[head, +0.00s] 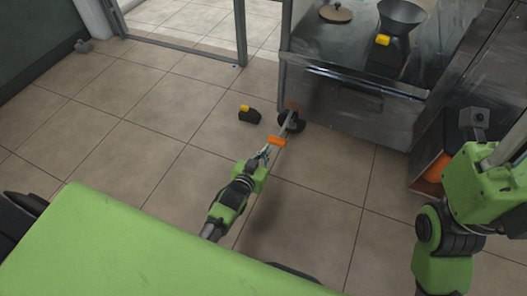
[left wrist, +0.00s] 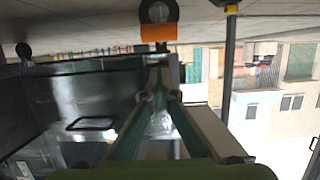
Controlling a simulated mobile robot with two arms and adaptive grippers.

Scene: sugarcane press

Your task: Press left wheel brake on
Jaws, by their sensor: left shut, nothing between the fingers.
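The left wheel (head: 291,121) is a dark caster under the left front corner of the steel press cart (head: 340,95). An orange brake pedal (head: 277,141) shows at its near side. In the left wrist view the wheel (left wrist: 158,12) is at the top, with the orange pedal (left wrist: 158,33) just below it. My left gripper (head: 265,154) is shut and empty, close to the pedal on its near side. Its fingertips (left wrist: 158,68) point at the pedal; I cannot tell whether they touch. My right arm shows at the right, but its gripper is out of view.
A black object with a yellow top (head: 248,116) is on the floor left of the wheel. A metal funnel (head: 402,15) and a round lid (head: 335,13) are on the cart. An orange item (head: 437,168) shows low at the right.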

